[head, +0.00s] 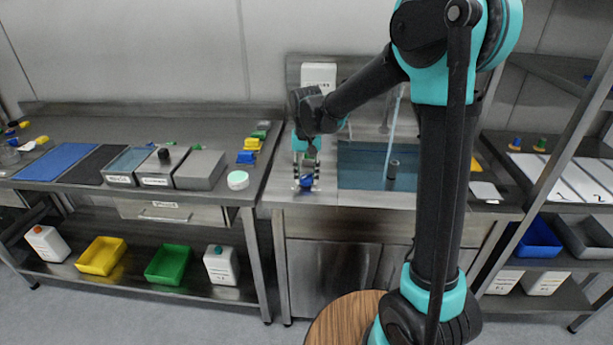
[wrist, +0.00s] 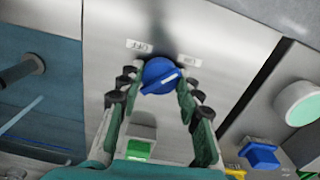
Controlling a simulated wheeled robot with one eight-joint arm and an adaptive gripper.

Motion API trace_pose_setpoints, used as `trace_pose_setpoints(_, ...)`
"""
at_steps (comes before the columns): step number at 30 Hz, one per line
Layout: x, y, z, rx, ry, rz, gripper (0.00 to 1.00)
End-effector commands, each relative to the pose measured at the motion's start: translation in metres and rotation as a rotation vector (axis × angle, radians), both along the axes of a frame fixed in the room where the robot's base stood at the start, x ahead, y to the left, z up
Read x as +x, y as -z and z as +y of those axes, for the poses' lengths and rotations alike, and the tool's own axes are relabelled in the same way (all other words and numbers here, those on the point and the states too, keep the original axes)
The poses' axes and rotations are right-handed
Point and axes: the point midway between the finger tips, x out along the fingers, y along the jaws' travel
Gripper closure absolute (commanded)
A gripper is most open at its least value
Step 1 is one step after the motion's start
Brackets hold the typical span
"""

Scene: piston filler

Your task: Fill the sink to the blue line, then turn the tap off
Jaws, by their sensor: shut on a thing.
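The blue tap knob (head: 306,183) sits on the steel counter just left of the sink. My gripper (head: 305,176) points down at it and is shut on it. In the wrist view, the fingers close on both sides of the knob (wrist: 158,74), and its white mark points right, towards the right one of two small labels. The sink (head: 350,165) holds bluish water, and a pale stream (head: 394,112) falls into it.
The left bench holds lidded steel containers (head: 200,170), a round pale green-topped item (head: 238,180) and blue and yellow knobbed pieces (head: 246,157). A white box (head: 318,77) is behind the sink. A round wooden stool top (head: 340,318) is near the front.

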Motion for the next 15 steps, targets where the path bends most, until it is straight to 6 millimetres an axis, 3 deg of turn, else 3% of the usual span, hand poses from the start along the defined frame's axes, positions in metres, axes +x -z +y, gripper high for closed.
trace_pose_setpoints(15, 0.0007, -0.0003, 0.0001, 0.0, 0.083, -0.001, 0.94)
